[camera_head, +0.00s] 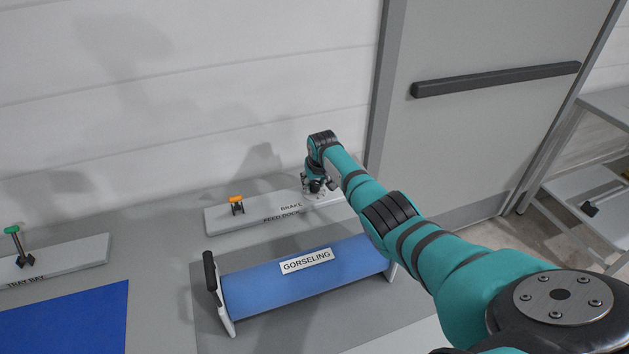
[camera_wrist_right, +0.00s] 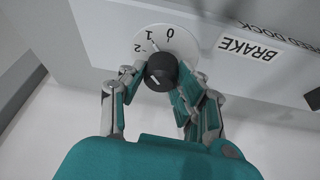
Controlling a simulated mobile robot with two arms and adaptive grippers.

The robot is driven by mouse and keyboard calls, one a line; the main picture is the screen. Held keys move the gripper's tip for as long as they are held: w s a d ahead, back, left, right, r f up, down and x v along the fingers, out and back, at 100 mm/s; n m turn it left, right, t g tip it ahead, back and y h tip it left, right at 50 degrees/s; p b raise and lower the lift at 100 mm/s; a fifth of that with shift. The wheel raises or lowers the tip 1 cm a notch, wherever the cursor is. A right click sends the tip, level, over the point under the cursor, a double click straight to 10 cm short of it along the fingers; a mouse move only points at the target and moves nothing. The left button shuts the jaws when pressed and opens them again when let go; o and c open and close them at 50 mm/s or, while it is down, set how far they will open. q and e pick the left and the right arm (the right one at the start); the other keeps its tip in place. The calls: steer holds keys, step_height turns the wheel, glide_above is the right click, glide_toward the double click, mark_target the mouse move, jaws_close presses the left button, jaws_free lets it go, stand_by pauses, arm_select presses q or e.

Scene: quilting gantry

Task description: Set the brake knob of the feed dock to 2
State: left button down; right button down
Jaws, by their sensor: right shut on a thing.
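The feed dock (camera_head: 268,214) is a pale grey raised panel along the wall, lettered BRAKE and FEED DOCK. My right gripper (camera_head: 318,186) is over its right end and hides the brake knob in the head view. In the right wrist view the brake knob (camera_wrist_right: 161,70) is a dark round knob on a white dial (camera_wrist_right: 188,40) marked 0, 1 and 2. My right gripper (camera_wrist_right: 160,84) has its fingers on both sides of the knob and is shut on it. A pointer line shows near the 1; I cannot tell the exact setting. My left gripper is out of view.
An orange-handled lever (camera_head: 236,200) stands on the dock's left part. In front is a blue roll (camera_head: 300,280) labelled GORSELING, with a black-handled end bracket (camera_head: 211,275). A tray bay panel (camera_head: 70,257) with a green-topped lever (camera_head: 13,231) is at left. A grey door (camera_head: 480,130) is behind.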

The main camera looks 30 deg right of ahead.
steer(key=shift+f+n+y+b, duration=0.1)
steer(key=shift+n+y+b, duration=0.2)
steer(key=shift+n, duration=0.6)
steer(key=shift+n+y+b, duration=0.4)
steer(key=shift+n+b, duration=0.15)
steer(key=shift+n, duration=0.45)
steer(key=n+y+b, duration=0.1)
steer(key=n+b, duration=0.1)
steer(key=shift+n, duration=0.4)
steer(key=shift+n+y+b, duration=0.3)
steer(key=shift+n+b, duration=0.4)
steer(key=shift+b, duration=0.05)
steer(key=c, duration=0.9)
jaws_free()
steer(key=shift+c, duration=0.2)
